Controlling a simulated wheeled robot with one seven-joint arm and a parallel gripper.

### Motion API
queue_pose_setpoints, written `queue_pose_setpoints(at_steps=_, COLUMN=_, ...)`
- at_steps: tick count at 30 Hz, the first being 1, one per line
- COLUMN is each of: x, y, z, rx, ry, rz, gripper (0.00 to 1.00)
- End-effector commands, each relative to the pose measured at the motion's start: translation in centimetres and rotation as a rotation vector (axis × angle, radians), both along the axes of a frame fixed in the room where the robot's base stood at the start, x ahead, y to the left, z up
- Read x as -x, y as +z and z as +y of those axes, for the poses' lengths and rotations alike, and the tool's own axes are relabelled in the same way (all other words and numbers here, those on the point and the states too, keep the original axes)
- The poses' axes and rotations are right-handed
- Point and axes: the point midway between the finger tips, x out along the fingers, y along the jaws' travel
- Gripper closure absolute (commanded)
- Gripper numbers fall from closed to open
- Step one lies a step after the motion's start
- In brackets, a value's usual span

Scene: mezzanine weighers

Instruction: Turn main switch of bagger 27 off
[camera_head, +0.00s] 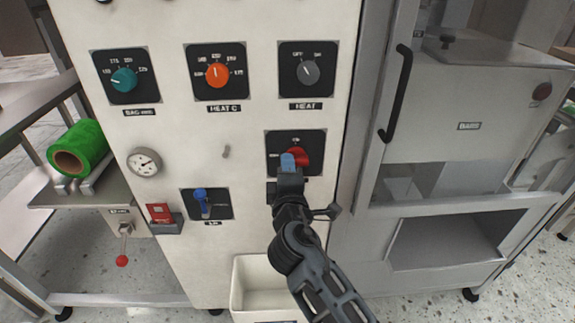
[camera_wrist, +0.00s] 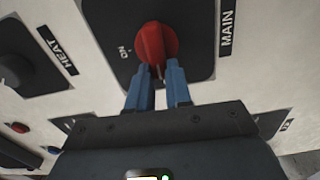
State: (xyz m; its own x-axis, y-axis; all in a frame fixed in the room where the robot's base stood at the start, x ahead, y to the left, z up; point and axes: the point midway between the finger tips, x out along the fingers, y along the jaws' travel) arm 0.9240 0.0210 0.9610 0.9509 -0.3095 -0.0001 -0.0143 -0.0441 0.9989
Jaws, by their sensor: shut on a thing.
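The main switch is a red rotary knob (camera_head: 299,156) on a black plate (camera_head: 315,140) at the lower right of the white panel. In the wrist view the red knob (camera_wrist: 157,42) sits beside the MAIN label (camera_wrist: 227,28), with an "ON" mark near its edge. My gripper (camera_head: 290,160) reaches up to the knob from below, its blue fingertips one on each side of the knob's near end in the wrist view (camera_wrist: 157,75). The gripper is shut on the knob. In the head view my gripper hides part of the plate and its label.
Above are the teal bag knob (camera_head: 124,80), orange HEAT C knob (camera_head: 217,75) and grey HEAT knob (camera_head: 308,73). A blue lever (camera_head: 201,199) and a gauge (camera_head: 144,162) are at left. A cabinet door handle (camera_head: 396,92) projects at right. A white bin (camera_head: 240,285) stands below.

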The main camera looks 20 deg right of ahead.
Motion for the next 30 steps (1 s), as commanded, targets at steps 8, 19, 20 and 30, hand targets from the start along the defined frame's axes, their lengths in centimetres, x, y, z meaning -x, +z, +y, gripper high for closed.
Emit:
queue_pose_setpoints(at_steps=8, x=0.02, y=-0.25, z=0.12, rx=0.055, ry=0.002, rz=0.020, gripper=1.00)
queue_pose_setpoints(at_steps=19, x=0.03, y=-0.29, z=0.14, rx=0.060, ry=0.003, rz=0.022, gripper=1.00)
queue_pose_setpoints(at_steps=20, x=0.03, y=-0.29, z=0.14, rx=0.060, ry=0.003, rz=0.022, gripper=1.00)
queue_pose_setpoints(at_steps=30, x=0.01, y=-0.21, z=0.06, rx=0.059, ry=0.001, rz=0.020, gripper=0.55)
